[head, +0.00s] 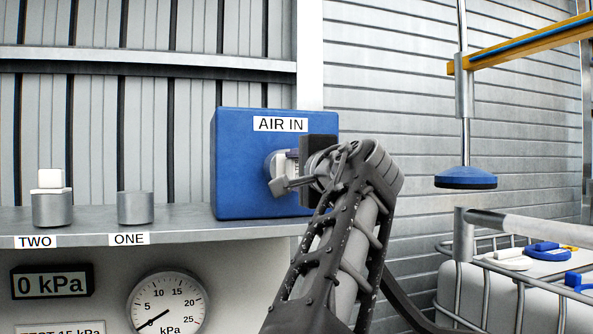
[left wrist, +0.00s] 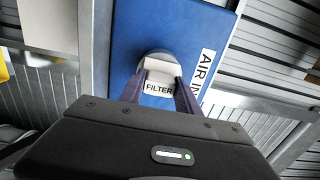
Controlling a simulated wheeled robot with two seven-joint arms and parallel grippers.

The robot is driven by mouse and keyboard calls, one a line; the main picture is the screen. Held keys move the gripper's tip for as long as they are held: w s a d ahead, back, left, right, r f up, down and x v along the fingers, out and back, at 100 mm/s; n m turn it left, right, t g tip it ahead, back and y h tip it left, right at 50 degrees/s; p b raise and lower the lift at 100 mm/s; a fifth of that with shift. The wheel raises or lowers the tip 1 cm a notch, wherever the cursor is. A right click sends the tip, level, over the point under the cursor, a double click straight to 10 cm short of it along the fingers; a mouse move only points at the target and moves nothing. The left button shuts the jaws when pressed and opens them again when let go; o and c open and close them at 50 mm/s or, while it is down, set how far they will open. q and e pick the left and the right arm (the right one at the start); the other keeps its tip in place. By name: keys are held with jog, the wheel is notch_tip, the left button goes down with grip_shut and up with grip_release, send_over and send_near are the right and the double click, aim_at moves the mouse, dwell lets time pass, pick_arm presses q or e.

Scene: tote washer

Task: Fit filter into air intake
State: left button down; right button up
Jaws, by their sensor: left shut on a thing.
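The air intake is a blue box (head: 235,165) marked AIR IN, on the right end of a grey shelf; its blue face also shows in the left wrist view (left wrist: 142,25). A white filter (left wrist: 158,87) labelled FILTER sits between the fingers of my left gripper (left wrist: 160,92), at the round grey port of the box. In the head view the left gripper (head: 287,172) is shut on it at the box's front, and the fingers hide most of the filter. How deep the filter sits in the port cannot be told. My right gripper is in neither view.
On the shelf (head: 180,220), a metal cup (head: 53,208) marked TWO bears white blocks (head: 50,181); the cup (head: 135,208) marked ONE looks empty. Below are a 0 kPa display (head: 52,282) and a dial gauge (head: 167,305).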

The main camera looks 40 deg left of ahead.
pick_arm(q)
jog(key=shift+a, duration=0.1)
jog(key=c, duration=0.8)
grip_release()
jog(key=shift+o, duration=0.2)
jog(key=shift+s+d, duration=0.2)
jog(key=shift+d, duration=0.4)
jog(key=b+v, duration=0.2)
jog(key=v, duration=0.4)
jog(key=shift+s+d, duration=0.2)
jog(key=shift+s, duration=0.05)
